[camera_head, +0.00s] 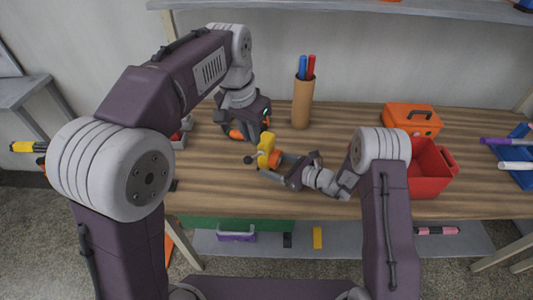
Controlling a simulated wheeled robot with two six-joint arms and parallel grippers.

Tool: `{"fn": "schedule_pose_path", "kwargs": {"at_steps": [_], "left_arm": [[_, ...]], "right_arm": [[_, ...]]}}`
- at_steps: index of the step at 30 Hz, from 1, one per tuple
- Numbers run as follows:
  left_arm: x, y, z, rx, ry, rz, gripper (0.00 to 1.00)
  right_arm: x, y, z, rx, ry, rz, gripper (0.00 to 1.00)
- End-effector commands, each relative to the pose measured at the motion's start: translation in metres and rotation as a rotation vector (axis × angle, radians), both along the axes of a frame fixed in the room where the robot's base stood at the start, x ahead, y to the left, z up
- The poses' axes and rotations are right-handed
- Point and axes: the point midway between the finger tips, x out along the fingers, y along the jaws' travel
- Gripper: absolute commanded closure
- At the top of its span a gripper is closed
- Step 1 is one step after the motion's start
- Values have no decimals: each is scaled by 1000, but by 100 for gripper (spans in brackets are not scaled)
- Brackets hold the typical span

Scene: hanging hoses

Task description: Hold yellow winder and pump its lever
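The yellow winder (266,149) is on the wooden table near its middle, with an orange part against its right side. A small dark round piece (248,160) lies at its left; I cannot tell if it belongs to the lever. My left gripper (258,128) points down just above and behind the winder, partly overlapping it in the picture. My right gripper (277,167) reaches in from the right, its fingers at the winder's lower right side. Both grippers are too small and overlapped to show whether they are open or shut, or touching the winder.
A brown cup (302,103) with blue and red markers stands behind. An orange toolbox (411,119) and a red bin (429,168) are at right. A blue tray (517,178) with markers is at the far right. An orange item (234,134) lies beside my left gripper.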

Motion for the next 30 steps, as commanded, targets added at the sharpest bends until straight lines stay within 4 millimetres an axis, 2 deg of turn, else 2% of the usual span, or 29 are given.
{"fn": "schedule_pose_path", "kwargs": {"at_steps": [8,11,18,21,25,30], "left_arm": [[0,0,0,0,0,0,87],[0,0,0,0,0,0,87],[0,0,0,0,0,0,87],[0,0,0,0,0,0,87],[0,0,0,0,0,0,87],[0,0,0,0,0,0,87]], "right_arm": [[-2,-3,1,0,0,-1,25],[-9,-17,6,0,0,-4,25],[-43,-66,24,0,0,-5,25],[-54,-81,30,1,-1,-4,25],[-62,-92,34,-1,-1,-3,25],[-65,-95,35,0,0,1,25]]}}
